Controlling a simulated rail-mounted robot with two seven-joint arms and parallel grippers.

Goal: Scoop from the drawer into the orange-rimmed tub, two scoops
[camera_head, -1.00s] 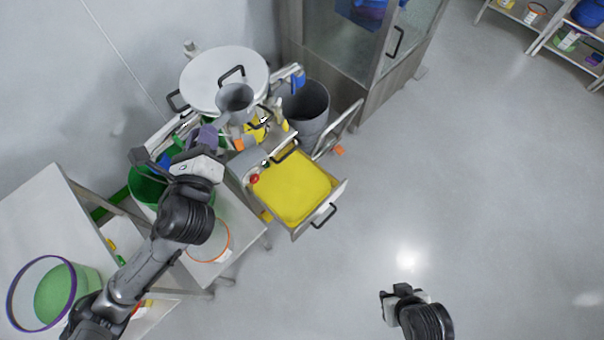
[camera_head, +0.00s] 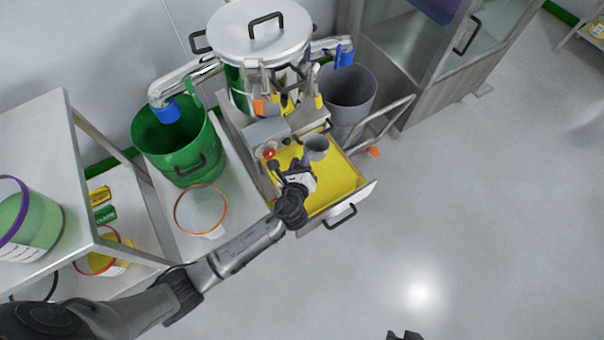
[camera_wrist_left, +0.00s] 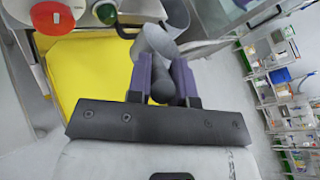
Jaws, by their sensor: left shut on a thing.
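The open drawer (camera_head: 355,199) shows a yellow content or lining (camera_head: 343,178) inside. My left gripper (camera_head: 302,172) is over the drawer, shut on a grey scoop (camera_head: 316,147). In the left wrist view the purple-lined fingers (camera_wrist_left: 160,82) are closed around the scoop's dark handle, and its grey cup (camera_wrist_left: 158,42) lies beyond them. Whether the cup holds anything cannot be told. The orange-rimmed tub (camera_head: 201,211) stands on the low bench to the left of the drawer. My right gripper (camera_head: 405,336) shows only as a dark tip at the bottom edge; its jaws cannot be read.
A green bin (camera_head: 180,143) stands behind the tub, under a blue-ended pipe. A machine with a round lidded vessel (camera_head: 258,32) rises behind the drawer, with a red button (camera_head: 269,153) nearby. A grey bin (camera_head: 348,88) is behind right. The floor at right is clear.

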